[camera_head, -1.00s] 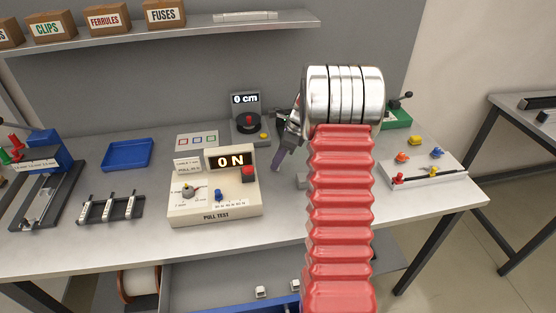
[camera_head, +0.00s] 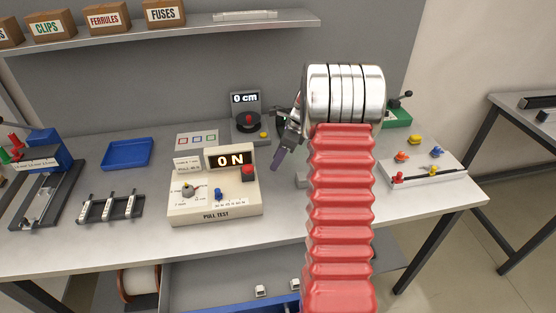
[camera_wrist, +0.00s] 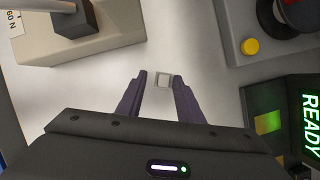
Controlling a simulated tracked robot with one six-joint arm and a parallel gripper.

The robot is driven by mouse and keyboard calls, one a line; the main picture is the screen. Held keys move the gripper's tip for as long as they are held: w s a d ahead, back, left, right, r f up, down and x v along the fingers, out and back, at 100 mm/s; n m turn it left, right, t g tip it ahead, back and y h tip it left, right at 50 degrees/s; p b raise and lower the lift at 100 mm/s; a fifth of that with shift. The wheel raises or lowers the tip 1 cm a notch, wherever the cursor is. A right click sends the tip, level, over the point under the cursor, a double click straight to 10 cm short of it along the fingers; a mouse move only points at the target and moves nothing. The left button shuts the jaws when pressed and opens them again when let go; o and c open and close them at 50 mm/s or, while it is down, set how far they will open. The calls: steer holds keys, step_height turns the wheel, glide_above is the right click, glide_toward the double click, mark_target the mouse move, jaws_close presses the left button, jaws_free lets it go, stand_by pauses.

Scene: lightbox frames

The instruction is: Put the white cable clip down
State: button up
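A small pale square piece, likely the white cable clip (camera_wrist: 163,80), shows between my fingertips in the wrist view. Bare gaps show between it and both fingers, and it appears to lie on the light tabletop (camera_wrist: 190,35). My gripper (camera_wrist: 160,82) is open, its two dark purple fingers apart. In the head view my gripper (camera_head: 276,161) points down over the table, right of the pull test box (camera_head: 215,195). The clip cannot be made out there.
A blue tray (camera_head: 127,154) and a dark rack (camera_head: 112,208) are at left. A white board with coloured pieces (camera_head: 425,172) is at right. In the wrist view a READY display (camera_wrist: 300,125) is close at right.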

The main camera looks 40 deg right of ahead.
steer(key=v, duration=1.1)
steer(key=shift+r, duration=0.35)
steer(key=s+a+r+n+h, duration=0.1)
steer(key=s+a+r+n, duration=0.2)
steer(key=a, duration=0.4)
steer(key=s+a+r+n, duration=0.2)
steer(key=a+r+n, duration=0.1)
steer(key=a+n, duration=0.3)
steer(key=s+a+r+n+h, duration=0.1)
steer(key=s+a+r+n, duration=0.2)
steer(key=a, duration=0.4)
steer(key=s+a+f+n+t+h, duration=0.1)
steer(key=s+a+n+t, duration=0.1)
steer(key=s+a+n, duration=1.2)
steer(key=shift+s+n, duration=0.8)
steer(key=shift+s, duration=0.2)
